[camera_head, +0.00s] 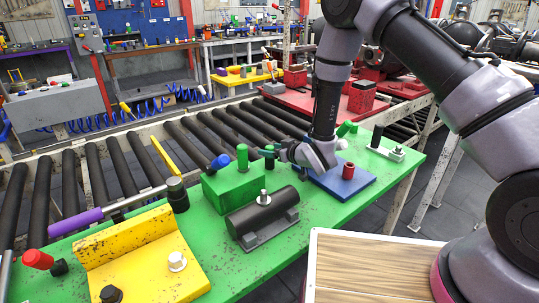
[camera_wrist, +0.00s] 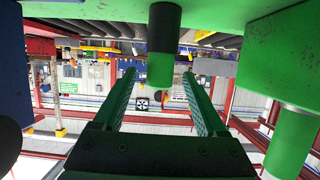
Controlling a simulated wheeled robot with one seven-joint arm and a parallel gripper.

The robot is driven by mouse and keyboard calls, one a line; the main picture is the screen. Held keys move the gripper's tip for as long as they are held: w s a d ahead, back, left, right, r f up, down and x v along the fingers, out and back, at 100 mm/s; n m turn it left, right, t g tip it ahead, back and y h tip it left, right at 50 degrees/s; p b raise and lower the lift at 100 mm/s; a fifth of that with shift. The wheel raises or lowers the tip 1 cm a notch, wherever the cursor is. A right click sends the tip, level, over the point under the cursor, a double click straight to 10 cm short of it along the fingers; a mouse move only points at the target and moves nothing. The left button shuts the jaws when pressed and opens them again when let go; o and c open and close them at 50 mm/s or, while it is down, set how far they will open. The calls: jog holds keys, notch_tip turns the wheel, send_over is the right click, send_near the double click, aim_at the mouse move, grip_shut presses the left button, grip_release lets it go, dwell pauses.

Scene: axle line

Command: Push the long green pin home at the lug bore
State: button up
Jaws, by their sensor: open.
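A green pin (camera_head: 242,157) stands upright out of the green block (camera_head: 232,186) on the green table. A second green-topped pin with a dark lower part (camera_head: 269,152) stands just right of that block. My gripper (camera_head: 274,147) is level at this second pin, its fingers pointing left. In the wrist view, which looks inverted, my open gripper (camera_wrist: 158,80) has a dark-and-green pin (camera_wrist: 160,68) between or just beyond its fingers, with gaps on both sides. Another green pin (camera_wrist: 290,140) on the block shows at the right edge. Which pin is the long one, and the bore itself, I cannot tell.
A dark cylinder on a cradle (camera_head: 262,215) lies in front of the block. A blue plate (camera_head: 350,188) with a red bushing (camera_head: 348,171) lies to the right. A yellow bracket (camera_head: 150,265) stands at front left.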

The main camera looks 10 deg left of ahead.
jog(key=shift+w+a+f, duration=0.25)
jog(key=shift+w+a, duration=0.2)
jog(key=shift+w, duration=0.05)
grip_shut()
jog(key=shift+r, duration=0.15)
